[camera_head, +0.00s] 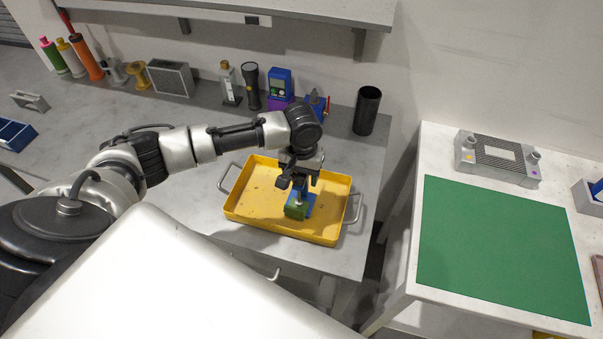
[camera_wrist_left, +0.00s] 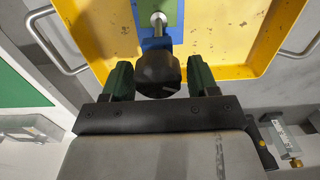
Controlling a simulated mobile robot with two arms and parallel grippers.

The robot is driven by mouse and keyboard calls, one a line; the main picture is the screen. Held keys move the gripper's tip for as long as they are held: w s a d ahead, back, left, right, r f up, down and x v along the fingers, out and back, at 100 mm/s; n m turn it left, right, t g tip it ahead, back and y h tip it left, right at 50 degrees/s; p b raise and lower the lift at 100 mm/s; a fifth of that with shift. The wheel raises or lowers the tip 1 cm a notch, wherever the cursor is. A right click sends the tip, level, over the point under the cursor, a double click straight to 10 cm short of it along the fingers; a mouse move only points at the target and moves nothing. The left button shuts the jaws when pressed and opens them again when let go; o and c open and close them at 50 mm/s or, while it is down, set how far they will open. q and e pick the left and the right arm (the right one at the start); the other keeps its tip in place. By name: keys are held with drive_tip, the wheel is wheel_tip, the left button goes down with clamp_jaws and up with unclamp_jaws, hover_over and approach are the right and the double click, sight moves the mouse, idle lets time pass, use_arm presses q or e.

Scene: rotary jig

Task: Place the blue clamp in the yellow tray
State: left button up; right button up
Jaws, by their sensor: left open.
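The yellow tray (camera_head: 255,211) with two metal handles sits on the grey bench; its yellow floor also fills the top of the left wrist view (camera_wrist_left: 235,32). The blue clamp (camera_head: 309,200) is inside the tray, toward its right side, with a green block at its front. In the left wrist view the clamp (camera_wrist_left: 149,43) shows blue and green parts, a metal screw and a black knob. My left gripper (camera_head: 299,181) is open above the clamp. Its two dark green fingers (camera_wrist_left: 160,80) stand apart on either side of the black knob. My right gripper is out of view.
Behind the tray stand a black cup (camera_head: 367,110), a blue device (camera_head: 279,83), a flashlight (camera_head: 250,86) and a small blue tool (camera_head: 316,106). A white table with a green mat (camera_head: 500,245) stands to the right, past a gap. A shelf overhangs the back.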

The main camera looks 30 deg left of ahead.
use_arm(q)
wheel_tip(320, 180, up, 12)
drive_tip(key=b, duration=0.1)
drive_tip(key=shift+b, duration=0.4)
drive_tip(key=shift+s, duration=0.1)
